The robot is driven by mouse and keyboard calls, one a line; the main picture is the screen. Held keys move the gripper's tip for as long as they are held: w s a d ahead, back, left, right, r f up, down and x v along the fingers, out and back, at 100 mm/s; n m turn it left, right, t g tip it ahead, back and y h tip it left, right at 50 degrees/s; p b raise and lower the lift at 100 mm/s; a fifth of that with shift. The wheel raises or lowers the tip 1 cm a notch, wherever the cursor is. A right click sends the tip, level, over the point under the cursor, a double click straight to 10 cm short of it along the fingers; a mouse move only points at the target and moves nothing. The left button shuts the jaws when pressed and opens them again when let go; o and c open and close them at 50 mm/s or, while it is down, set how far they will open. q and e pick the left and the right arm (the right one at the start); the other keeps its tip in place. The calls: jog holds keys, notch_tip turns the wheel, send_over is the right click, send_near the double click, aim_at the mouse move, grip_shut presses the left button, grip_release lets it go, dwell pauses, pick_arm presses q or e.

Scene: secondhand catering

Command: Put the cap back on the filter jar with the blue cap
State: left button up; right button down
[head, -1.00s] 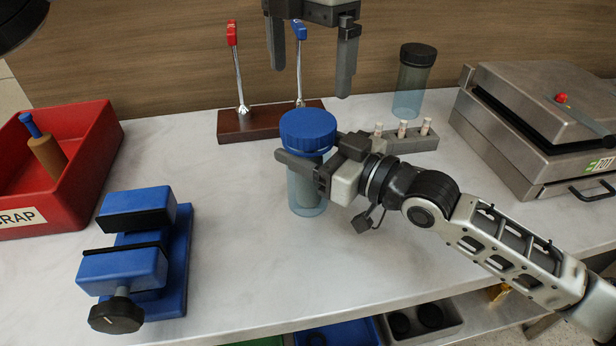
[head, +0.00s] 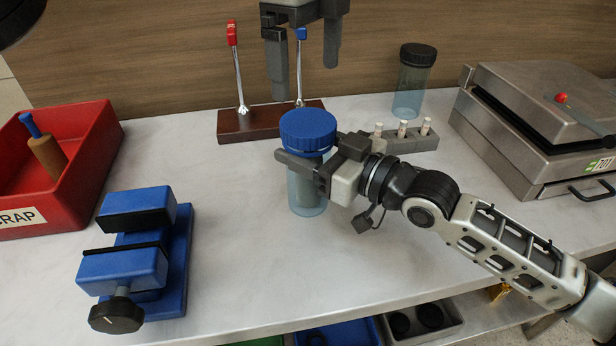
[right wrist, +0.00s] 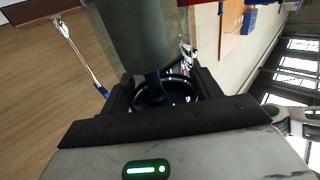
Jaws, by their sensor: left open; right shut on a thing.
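The filter jar (head: 306,192) is a translucent blue cylinder standing upright on the white worktop in the head view. The ribbed blue cap (head: 308,131) sits level on top of it; I cannot tell how tightly it is seated. My right gripper (head: 305,162) is shut around the jar just below the cap, coming in from the right.
A lever stand (head: 255,124) with red and blue knobs stands close behind the jar. A dark-capped jar (head: 410,88), a grey block with small pegs (head: 410,141) and a steel press (head: 535,120) are right. A blue vise (head: 140,255) and red scrap bin (head: 90,150) are left.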

aim_at(308, 121)
pick_arm(q)
jog(key=shift+f, duration=4.05)
jog(key=shift+c, duration=0.3)
